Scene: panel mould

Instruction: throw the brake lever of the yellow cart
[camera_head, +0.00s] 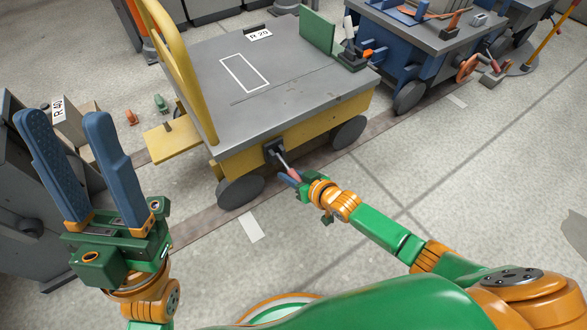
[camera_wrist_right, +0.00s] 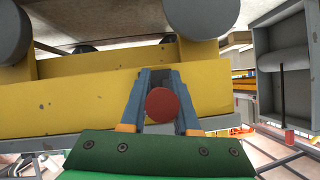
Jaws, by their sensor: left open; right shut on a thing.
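The yellow cart (camera_head: 275,90) stands in the middle of the head view, with a grey top and dark wheels. Its brake lever (camera_head: 282,158) comes out of a dark bracket on the cart's near side and ends in a red grip. My right gripper (camera_head: 289,178) is shut on the lever's red grip; the round red end (camera_wrist_right: 162,104) shows between the blue fingers in the right wrist view. The fingers hide part of the grip. My left gripper (camera_head: 82,165) is open and empty at the left, apart from the cart.
A blue cart (camera_head: 405,45) with tools on top stands behind at the right. A grey machine (camera_head: 25,190) stands at the far left, beside my left gripper. Small green and orange items (camera_head: 160,103) lie on the floor at left.

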